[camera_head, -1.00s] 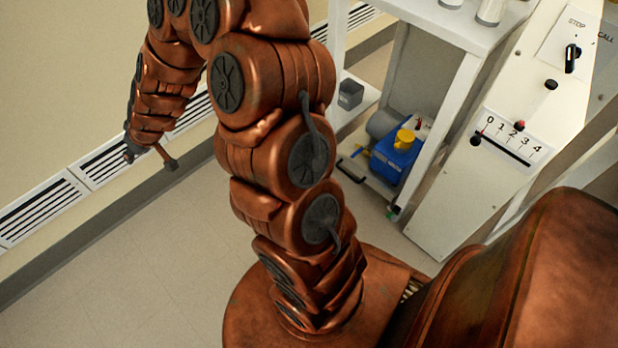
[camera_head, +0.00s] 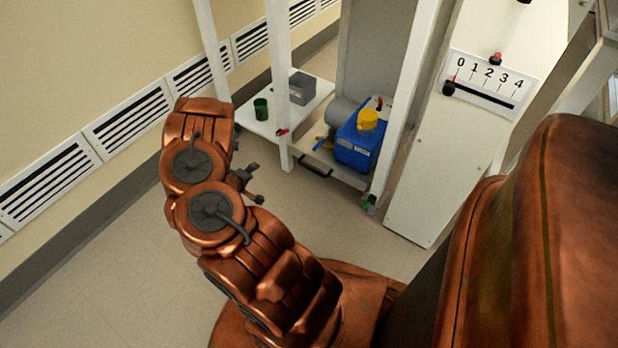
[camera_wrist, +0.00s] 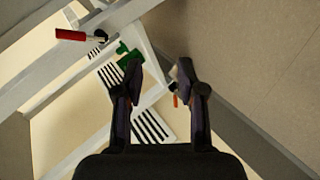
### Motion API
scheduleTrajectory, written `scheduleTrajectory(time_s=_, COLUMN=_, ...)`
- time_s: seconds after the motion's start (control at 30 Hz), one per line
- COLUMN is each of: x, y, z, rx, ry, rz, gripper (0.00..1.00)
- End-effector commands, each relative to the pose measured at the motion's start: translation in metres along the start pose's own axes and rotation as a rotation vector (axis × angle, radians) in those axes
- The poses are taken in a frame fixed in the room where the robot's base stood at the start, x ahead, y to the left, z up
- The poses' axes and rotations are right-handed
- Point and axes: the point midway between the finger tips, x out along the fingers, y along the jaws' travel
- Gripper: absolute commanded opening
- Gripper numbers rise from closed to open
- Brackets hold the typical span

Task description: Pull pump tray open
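The pump tray (camera_head: 345,174) is a low pale tray under the white frame in the head view, with a dark bar handle (camera_head: 314,167) at its front left. A blue pump box with a yellow cap (camera_head: 360,143) sits on it. My gripper (camera_head: 252,184) is left of the handle and apart from it, low over the floor. In the wrist view my gripper (camera_wrist: 158,70) is open, with its two dark fingers apart and nothing between them. I cannot make out the handle in the wrist view.
A white low shelf (camera_head: 262,125) holds a green cup (camera_head: 261,109) and a grey bin (camera_head: 302,88). A white post (camera_head: 280,80) stands left of the tray. A slanted panel (camera_head: 430,190) stands right. The floor before the tray is clear.

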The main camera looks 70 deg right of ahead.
Motion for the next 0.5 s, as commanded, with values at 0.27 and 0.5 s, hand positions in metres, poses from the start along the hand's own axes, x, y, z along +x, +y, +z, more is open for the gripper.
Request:
scheduleTrajectory(time_s=0.27, x=0.056, y=0.035, z=0.126, rx=-0.213, ry=-0.174, rz=0.302, gripper=0.39)
scheduleTrajectory(time_s=0.5, x=0.064, y=0.054, z=0.156, rx=-0.283, ry=-0.223, rz=0.391, gripper=0.39)
